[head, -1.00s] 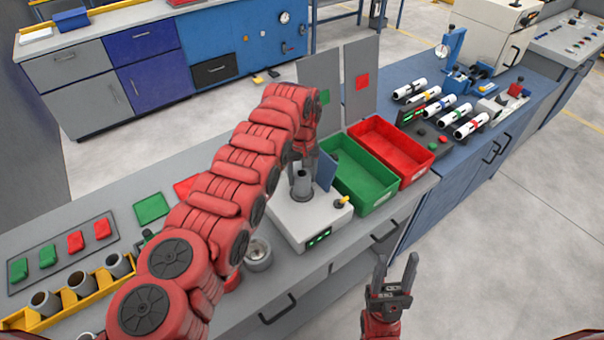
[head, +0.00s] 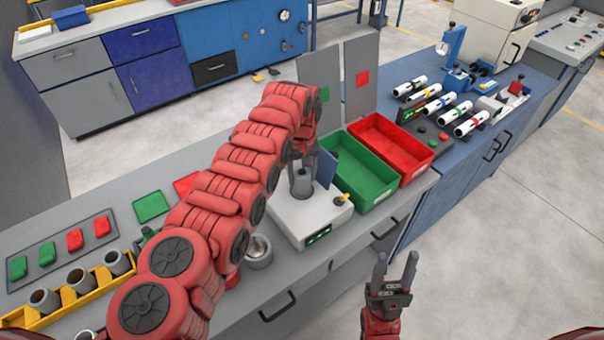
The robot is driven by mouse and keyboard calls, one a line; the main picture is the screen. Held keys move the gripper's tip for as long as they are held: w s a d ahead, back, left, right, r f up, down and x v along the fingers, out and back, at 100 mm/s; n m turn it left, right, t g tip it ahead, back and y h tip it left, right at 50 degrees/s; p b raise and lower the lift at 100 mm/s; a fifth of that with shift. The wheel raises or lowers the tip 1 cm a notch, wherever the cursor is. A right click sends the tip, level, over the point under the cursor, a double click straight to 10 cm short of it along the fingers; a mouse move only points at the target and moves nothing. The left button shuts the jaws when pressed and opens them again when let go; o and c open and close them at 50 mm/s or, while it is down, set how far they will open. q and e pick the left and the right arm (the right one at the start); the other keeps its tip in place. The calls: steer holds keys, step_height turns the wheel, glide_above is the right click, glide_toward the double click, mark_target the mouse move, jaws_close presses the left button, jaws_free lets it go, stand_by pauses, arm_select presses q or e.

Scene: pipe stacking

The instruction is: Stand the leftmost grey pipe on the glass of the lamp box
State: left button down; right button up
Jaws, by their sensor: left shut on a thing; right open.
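The lamp box (head: 288,223) is a pale box with a green display on its front, standing on the grey bench. My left gripper (head: 301,172) is over its top, shut on a short grey pipe (head: 302,186). The pipe looks upright at the round glass, which is mostly hidden by pipe and gripper; I cannot tell whether it touches the glass. More grey pipes (head: 82,281) stand in a yellow rack (head: 62,311) at the lower left, partly behind my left arm. My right gripper (head: 393,275) is open and empty, in front of the bench.
A green bin (head: 365,198) and a red bin (head: 408,176) stand right of the lamp box. A yellow-topped knob (head: 342,198) and a small blue panel (head: 327,169) are close to the pipe. A round metal cup (head: 258,252) sits left of the box. Floor at lower right is clear.

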arm_select(q)
steer(key=shift+f, duration=0.25)
steer(key=shift+c, duration=0.2)
jaws_free()
steer(key=shift+r, duration=0.1)
step_height(320, 180, up, 17)
steer(key=p, duration=0.4)
steer(key=shift+r, duration=0.15)
stand_by(0.4)
